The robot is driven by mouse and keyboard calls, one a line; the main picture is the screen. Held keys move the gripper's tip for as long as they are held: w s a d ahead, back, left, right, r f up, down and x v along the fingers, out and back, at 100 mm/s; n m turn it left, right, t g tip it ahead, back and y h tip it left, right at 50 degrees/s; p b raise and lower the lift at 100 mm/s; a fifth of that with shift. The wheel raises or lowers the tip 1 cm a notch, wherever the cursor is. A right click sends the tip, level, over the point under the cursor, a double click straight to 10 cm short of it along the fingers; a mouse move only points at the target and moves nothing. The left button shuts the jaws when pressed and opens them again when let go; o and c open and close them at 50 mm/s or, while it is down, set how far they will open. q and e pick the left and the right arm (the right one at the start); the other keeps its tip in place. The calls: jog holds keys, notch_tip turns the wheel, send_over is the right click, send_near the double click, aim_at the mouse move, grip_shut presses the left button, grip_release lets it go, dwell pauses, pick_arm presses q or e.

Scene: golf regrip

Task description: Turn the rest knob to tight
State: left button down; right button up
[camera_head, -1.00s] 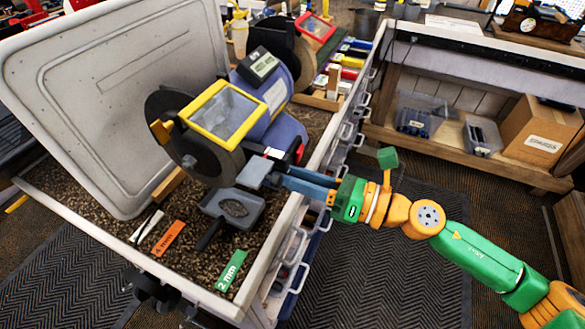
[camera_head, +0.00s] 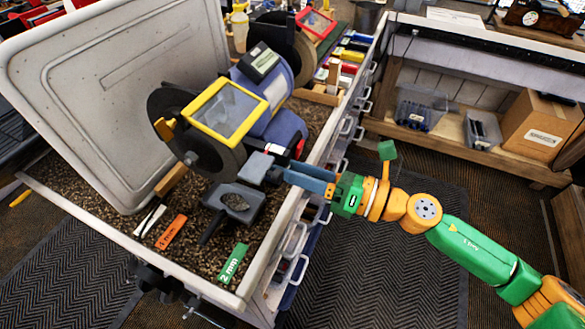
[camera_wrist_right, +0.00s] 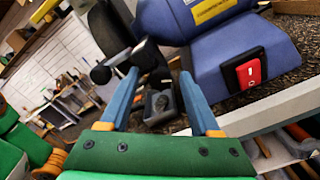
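The bench grinder has a blue body (camera_head: 283,130), a dark wheel guard (camera_head: 205,148) and a yellow-framed eye shield (camera_head: 228,108). A small grey block (camera_head: 256,168), apparently part of its rest, sits at the wheel's front. A dark round-ended knob (camera_wrist_right: 101,74) shows just beyond the left finger's tip. I cannot read any tightness marking on it. My left gripper is out of view.
A dark grey tray (camera_head: 216,196) with an oval hollow lies below the rest. An orange tag (camera_head: 171,232) and green 2 mm tag (camera_head: 233,264) lie on the bench. A large pale panel (camera_head: 110,100) stands at left. Open floor lies right of the bench.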

jog(key=shift+f, duration=0.1)
jog(key=b+v, duration=0.4)
jog(key=v, duration=0.3)
